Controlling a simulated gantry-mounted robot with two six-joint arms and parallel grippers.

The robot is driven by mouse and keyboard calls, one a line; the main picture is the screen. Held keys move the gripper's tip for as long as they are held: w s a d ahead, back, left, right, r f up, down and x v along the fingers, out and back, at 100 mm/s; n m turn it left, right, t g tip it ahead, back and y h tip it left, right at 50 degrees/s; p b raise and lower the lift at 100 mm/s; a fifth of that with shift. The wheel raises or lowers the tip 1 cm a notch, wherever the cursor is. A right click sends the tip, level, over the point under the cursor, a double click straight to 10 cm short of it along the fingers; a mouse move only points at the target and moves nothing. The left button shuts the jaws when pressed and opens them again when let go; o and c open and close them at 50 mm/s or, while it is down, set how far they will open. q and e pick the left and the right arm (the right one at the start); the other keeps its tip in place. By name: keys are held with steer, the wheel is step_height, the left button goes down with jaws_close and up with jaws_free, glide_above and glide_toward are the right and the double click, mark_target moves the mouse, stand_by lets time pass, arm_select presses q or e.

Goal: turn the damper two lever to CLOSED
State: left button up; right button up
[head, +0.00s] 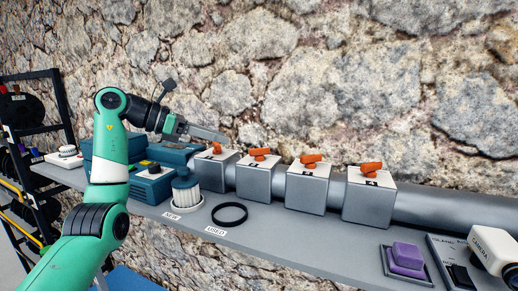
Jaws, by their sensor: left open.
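A row of grey damper boxes stands along a pipe, each with an orange lever on its white top. The second box from the left (255,178) has its orange lever (260,152) lying roughly sideways along the row. The labels on the boxes are too small to read, so I cannot confirm which is damper two. The leftmost box (216,171) has a smaller-looking orange lever (216,148). My left gripper (212,134) is open and empty, above and behind the leftmost box, left of the second lever and apart from it. My right gripper is not in view.
Two more boxes (307,190) (369,202) stand to the right. A filter (186,190), a black ring (230,214), a purple block (407,256) and a white camera (493,252) are on the grey shelf (300,240). The stone wall rises behind; the front shelf middle is clear.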

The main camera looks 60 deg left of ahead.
mark_target(259, 149)
arm_select(q)
steer(key=p+x, duration=0.3)
steer(key=x, duration=0.7)
steer(key=shift+w+d, duration=0.15)
steer(key=shift+w, duration=0.2)
steer(key=shift+w+f, duration=0.15)
steer(key=shift+w, duration=0.1)
steer(key=shift+c, duration=0.2)
jaws_close()
